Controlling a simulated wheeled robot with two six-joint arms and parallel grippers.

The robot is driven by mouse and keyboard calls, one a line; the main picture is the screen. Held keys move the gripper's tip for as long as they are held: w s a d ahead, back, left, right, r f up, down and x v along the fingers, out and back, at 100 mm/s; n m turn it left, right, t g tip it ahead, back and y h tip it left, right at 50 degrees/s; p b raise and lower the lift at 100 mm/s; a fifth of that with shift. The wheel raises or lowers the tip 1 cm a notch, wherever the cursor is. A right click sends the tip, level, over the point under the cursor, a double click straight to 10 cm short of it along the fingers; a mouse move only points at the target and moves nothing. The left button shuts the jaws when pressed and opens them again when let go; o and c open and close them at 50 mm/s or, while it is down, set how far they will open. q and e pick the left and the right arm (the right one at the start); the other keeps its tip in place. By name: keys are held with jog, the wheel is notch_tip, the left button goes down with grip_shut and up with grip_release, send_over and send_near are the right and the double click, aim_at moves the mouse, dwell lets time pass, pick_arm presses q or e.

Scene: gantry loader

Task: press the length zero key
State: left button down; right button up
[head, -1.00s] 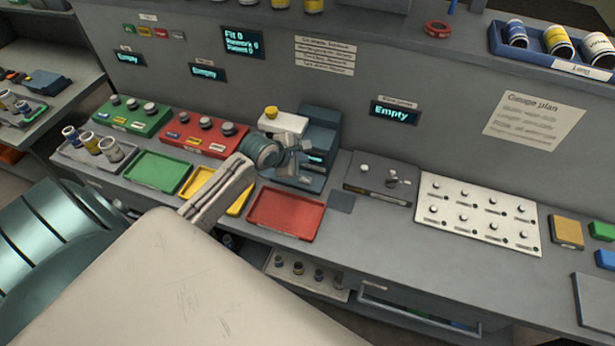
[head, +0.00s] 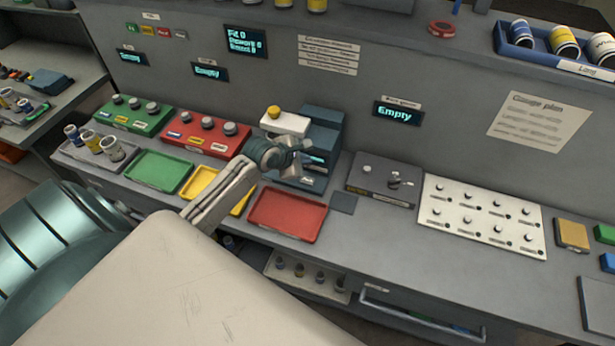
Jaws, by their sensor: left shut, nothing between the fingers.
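A dark blue-grey gauge unit (head: 321,127) stands against the back panel, with a small lit readout (head: 317,160) low on its front. A white block (head: 284,123) with a yellow knob (head: 273,112) on top sits at its left. My left gripper (head: 306,153) is shut and empty, right in front of this unit, and covers part of its face. I cannot tell whether the fingers touch it. No key marked length zero can be read; the lettering is too small and partly hidden. My right gripper is not in view.
Green (head: 159,171), yellow (head: 238,205) and red (head: 287,215) trays lie along the bench front. A grey box (head: 382,184) with a small lever and a white board (head: 460,232) with several pegs stand to the right. An "Empty" display (head: 397,114) hangs behind.

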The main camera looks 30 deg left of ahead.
pick_arm(q)
jog(key=b, duration=0.5)
send_over(305, 182)
notch_tip(305, 182, down, 4)
jog(key=shift+a+f, duration=0.1)
jog(key=shift+f, duration=0.05)
jog(key=shift+f+p, duration=0.3)
jog(key=shift+p, duration=0.05)
jog(key=shift+f, duration=0.65)
dwell(0.7)
jog(key=shift+f+p, duration=0.15)
jog(key=shift+p, duration=0.15)
jog(key=shift+f, duration=0.25)
